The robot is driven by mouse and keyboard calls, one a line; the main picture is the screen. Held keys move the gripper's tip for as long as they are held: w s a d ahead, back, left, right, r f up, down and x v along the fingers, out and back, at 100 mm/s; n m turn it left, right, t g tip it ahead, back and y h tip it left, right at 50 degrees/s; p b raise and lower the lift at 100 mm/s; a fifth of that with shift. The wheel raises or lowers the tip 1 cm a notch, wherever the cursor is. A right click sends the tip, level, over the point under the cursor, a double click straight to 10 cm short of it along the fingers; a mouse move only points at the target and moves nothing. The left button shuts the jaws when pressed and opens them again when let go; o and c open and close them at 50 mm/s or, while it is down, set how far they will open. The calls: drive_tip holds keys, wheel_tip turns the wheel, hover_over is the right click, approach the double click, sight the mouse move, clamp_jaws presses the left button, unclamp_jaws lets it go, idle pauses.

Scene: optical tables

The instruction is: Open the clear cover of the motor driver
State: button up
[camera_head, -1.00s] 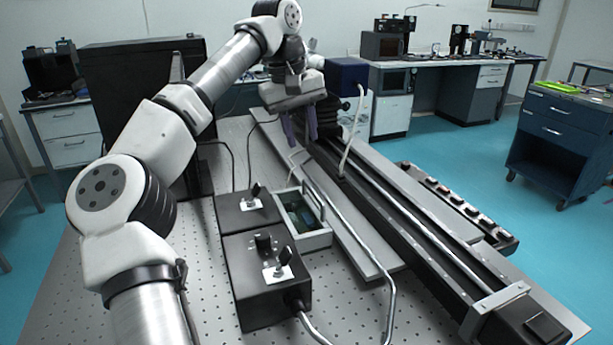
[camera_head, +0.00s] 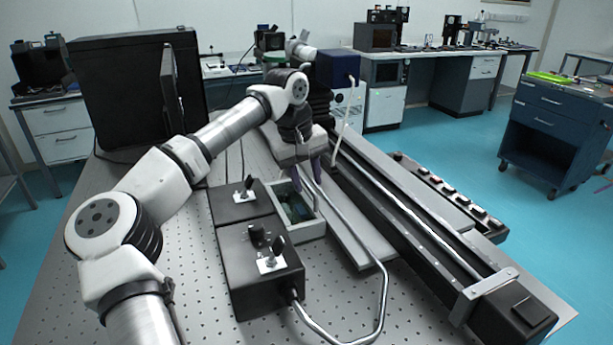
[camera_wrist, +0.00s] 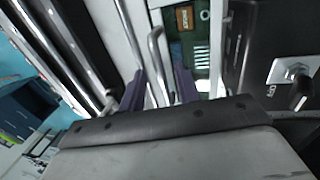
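The motor driver (camera_head: 306,230) is a pale open-looking box with a green circuit board inside, standing right of two black control boxes. The board also shows in the wrist view (camera_wrist: 202,60). Its clear cover is hard to make out; a thin metal handle (camera_wrist: 155,45) stands along its side. My gripper (camera_head: 308,177) is over the far end of the motor driver, pointing down. In the wrist view its two purple fingers (camera_wrist: 160,78) are apart, with the handle showing between them. I cannot tell whether they touch it.
Two black boxes with switches (camera_head: 262,270) stand close on the left. A bent metal conduit (camera_head: 385,300) runs along the right, beside a long black linear rail (camera_head: 420,225). A large black case (camera_head: 130,90) stands at the back left.

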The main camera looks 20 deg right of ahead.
clamp_jaws()
drive_tip(key=shift+a, duration=0.1)
idle(0.4)
